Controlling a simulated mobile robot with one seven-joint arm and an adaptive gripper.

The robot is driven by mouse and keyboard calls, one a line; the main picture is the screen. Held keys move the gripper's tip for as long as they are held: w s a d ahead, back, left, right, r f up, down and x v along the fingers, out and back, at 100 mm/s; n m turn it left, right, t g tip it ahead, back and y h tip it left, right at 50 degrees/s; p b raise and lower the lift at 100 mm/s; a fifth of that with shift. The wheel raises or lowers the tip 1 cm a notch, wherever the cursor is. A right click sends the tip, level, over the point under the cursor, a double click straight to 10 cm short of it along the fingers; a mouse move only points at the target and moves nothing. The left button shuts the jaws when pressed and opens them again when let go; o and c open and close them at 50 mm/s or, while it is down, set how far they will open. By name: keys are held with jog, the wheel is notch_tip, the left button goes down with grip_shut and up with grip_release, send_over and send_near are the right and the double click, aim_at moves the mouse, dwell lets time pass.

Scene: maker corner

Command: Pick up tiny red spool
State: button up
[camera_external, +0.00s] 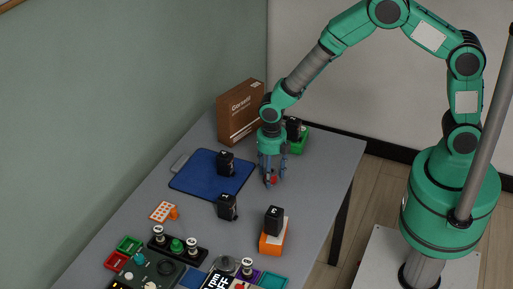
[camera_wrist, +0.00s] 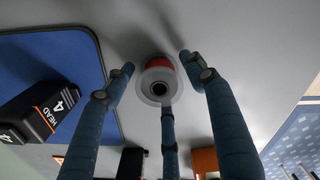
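The tiny red spool (camera_wrist: 158,68) stands on the grey table in the wrist view, with a pale flange and a dark centre hole facing the camera. In the external view the spool (camera_external: 273,180) is a small red spot low between my fingers, partly hidden. My gripper (camera_external: 270,183) points down at the table. In the wrist view its blue fingers (camera_wrist: 156,65) are spread around the spool, one on the left, one on the right and one in front. Gaps show between the side fingers and the spool. The front finger overlaps the flange; I cannot tell whether it touches.
A blue mat (camera_external: 193,183) with a black block (camera_external: 226,164) lies left of my gripper. An orange box (camera_external: 270,245) with a black block (camera_external: 275,218) stands in front. Bare table surrounds the spool.

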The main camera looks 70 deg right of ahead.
aim_at(273, 170)
jog(key=c, duration=1)
jog(key=shift+r, duration=0.1)
jog(key=shift+r+p, duration=0.3)
jog(key=shift+r, duration=0.25)
jog(key=shift+s+d+r+p, duration=0.1)
jog(key=shift+s+r+p, duration=0.2)
jog(key=shift+r, duration=0.35)
jog(key=shift+s+r+p, duration=0.15)
jog(key=shift+r+p, duration=0.1)
jog(key=shift+r, duration=0.35)
jog(key=s+d, duration=0.1)
jog(key=s, duration=0.4)
jog(key=s+d+p, duration=0.1)
jog(key=s, duration=0.4)
jog(key=s+d+r+p, duration=0.1)
jog(key=s, duration=0.3)
jog(key=shift+s+r, duration=0.1)
jog(key=shift+s, duration=0.3)
